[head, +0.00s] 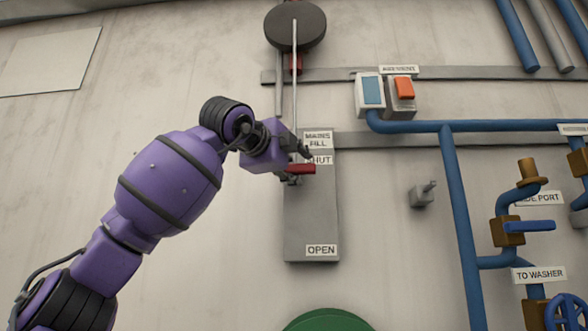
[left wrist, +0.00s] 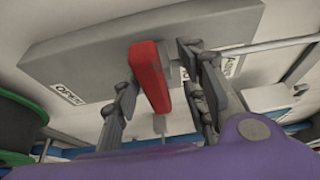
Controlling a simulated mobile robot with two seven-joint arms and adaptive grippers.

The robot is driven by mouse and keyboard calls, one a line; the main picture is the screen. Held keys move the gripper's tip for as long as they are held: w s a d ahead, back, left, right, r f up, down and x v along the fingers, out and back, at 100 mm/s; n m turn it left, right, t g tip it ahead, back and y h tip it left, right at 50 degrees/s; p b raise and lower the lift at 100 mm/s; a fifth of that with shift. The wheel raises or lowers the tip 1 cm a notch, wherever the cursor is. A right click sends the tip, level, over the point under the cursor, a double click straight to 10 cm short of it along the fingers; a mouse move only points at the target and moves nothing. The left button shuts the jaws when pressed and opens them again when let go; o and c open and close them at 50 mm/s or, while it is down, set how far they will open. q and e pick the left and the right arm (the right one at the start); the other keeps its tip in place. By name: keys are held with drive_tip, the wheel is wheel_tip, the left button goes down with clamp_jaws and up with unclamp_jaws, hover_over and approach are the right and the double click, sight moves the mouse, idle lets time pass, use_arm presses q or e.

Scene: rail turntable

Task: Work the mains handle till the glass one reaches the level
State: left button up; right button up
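The mains handle is a red lever (head: 302,169) on a grey plate (head: 312,215) labelled MAINS FILL, with SHUT near the top and OPEN near the bottom. The lever is by the SHUT label. My left gripper (head: 298,164) is at the lever, with its fingers above and below it. In the left wrist view the red lever (left wrist: 151,80) stands between the spread fingers of my left gripper (left wrist: 160,88), with gaps showing on both sides. I cannot make out a sight glass or level mark. My right gripper is not in view.
A dark round disc (head: 295,27) with thin rods is above the plate. A switch box with an orange button (head: 404,89) and blue pipes (head: 455,200) are to the right. A green round thing (head: 328,321) is below. The wall left of my arm is mostly clear.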

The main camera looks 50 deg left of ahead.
use_arm(q)
drive_tip(key=v, duration=1.2)
idle(0.6)
